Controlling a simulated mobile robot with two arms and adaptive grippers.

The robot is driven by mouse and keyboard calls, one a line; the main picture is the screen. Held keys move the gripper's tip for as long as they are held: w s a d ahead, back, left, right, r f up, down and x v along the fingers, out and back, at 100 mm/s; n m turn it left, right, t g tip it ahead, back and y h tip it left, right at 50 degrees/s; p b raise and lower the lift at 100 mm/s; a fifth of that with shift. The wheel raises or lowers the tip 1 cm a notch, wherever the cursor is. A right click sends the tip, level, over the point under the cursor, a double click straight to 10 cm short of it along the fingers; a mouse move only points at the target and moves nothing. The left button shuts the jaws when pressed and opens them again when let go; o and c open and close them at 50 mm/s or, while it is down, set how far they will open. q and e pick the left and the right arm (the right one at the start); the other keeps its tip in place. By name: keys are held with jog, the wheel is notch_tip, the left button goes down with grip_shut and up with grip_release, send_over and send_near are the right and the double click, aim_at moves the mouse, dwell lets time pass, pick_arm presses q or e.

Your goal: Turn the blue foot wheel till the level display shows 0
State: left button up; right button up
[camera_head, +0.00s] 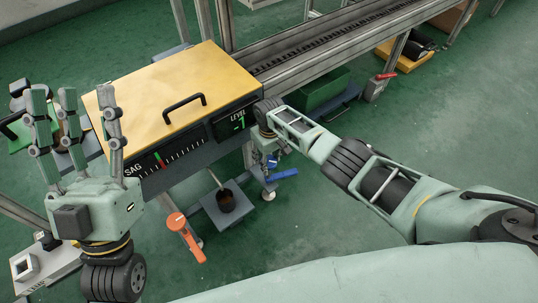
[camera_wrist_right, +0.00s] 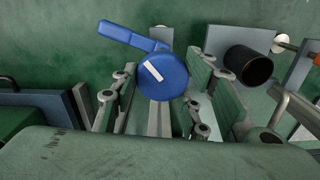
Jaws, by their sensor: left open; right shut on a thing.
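The blue foot wheel (camera_wrist_right: 163,76) has a round hub with a white mark and a lever arm, which points to the upper left in the right wrist view. It shows in the head view (camera_head: 282,175) below the machine's front right corner. My right gripper (camera_wrist_right: 158,92) is shut on the wheel's hub, with fingers on both sides. In the head view the wrist partly hides the grip. The level display (camera_head: 238,122) on the machine's front reads -1 in green. My left gripper (camera_head: 72,100) is open and empty, fingers up, left of the machine.
The machine has a yellow top (camera_head: 170,85) with a black handle. A SAG scale (camera_head: 165,160) is on its front. An orange foot lever (camera_head: 178,222) and a dark cup (camera_head: 226,200) on a grey plate sit below. A green bin (camera_head: 318,92) stands behind my right arm.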

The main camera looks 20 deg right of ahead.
jog(key=m+p, duration=0.1)
jog(key=m, duration=0.2)
jog(key=m+p, duration=0.1)
jog(key=m, duration=0.2)
jog(key=shift+d+r, duration=0.1)
jog(key=shift+d, duration=0.1)
pick_arm(q)
jog(key=w+f+g+y, duration=0.2)
jog(key=w+f+g, duration=0.4)
jog(key=f, duration=0.5)
jog(key=shift+w+f+g+y, duration=0.3)
jog(key=shift+g+y, duration=0.1)
jog(key=shift+g, duration=0.4)
pick_arm(e)
jog(key=shift+m, duration=1)
pick_arm(q)
jog(key=shift+d, duration=0.1)
pick_arm(e)
jog(key=shift+d, duration=0.1)
jog(key=o, duration=1)
jog(key=shift+s, duration=0.1)
pick_arm(q)
jog(key=shift+d, duration=0.1)
pick_arm(e)
jog(key=shift+o, duration=0.4)
jog(key=shift+a, duration=0.2)
